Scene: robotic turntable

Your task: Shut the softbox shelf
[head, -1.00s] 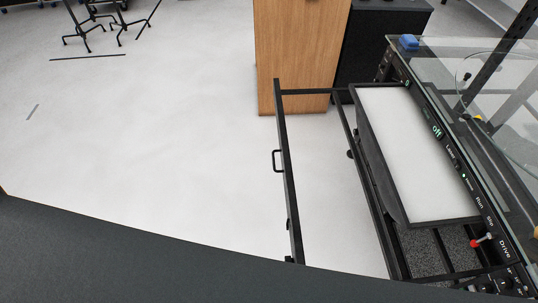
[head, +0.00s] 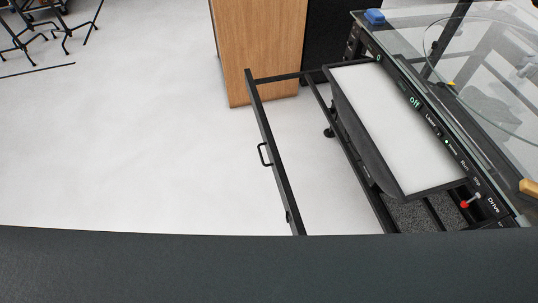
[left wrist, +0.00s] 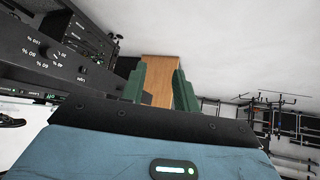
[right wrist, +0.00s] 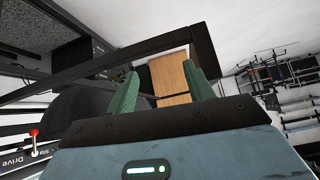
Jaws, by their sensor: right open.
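The softbox shelf is pulled out to the left of the turntable frame in the head view. Its black front bar with a handle (head: 264,155) stands well away from the frame, and the white softbox panel (head: 398,125) lies at the frame's side. My left gripper (left wrist: 160,78) is open and empty in the left wrist view. My right gripper (right wrist: 160,82) is open and empty in the right wrist view, with a black bar (right wrist: 205,48) of the frame crossing close beyond its fingers. Neither gripper shows in the head view.
A wooden cabinet (head: 255,50) stands behind the shelf's far end. The glass-topped turntable with its control panel (head: 440,130) is on the right, with a blue block (head: 375,17) at its far corner. The floor to the left is clear; black stands (head: 50,30) are far left.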

